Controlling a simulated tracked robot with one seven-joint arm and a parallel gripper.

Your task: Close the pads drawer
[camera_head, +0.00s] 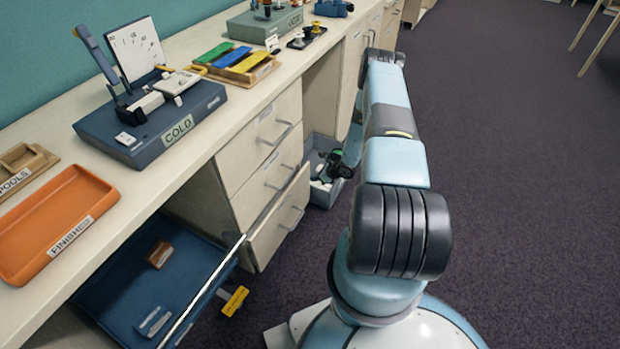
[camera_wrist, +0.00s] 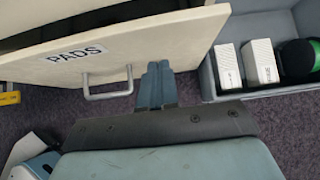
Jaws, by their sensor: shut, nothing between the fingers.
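The pads drawer (camera_wrist: 180,40) has a cream front with a "PADS" label and a metal bar handle (camera_wrist: 107,90). A dark gap behind its top edge in the wrist view shows it is partly open. In the head view it is the bottom drawer (camera_head: 277,222) of the cabinet, jutting out past the drawers above. My gripper (camera_wrist: 158,82) is shut and empty, its fingertips at the outer face of the drawer front, right of the handle. I cannot tell whether they touch it. In the head view my arm hides the gripper.
A grey bin (camera_head: 327,193) with white boxes (camera_wrist: 262,60) and a green-and-black roll (camera_wrist: 298,58) stands just beyond the drawer. The worktop (camera_head: 150,190) is above. Open carpet (camera_head: 510,180) lies right.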

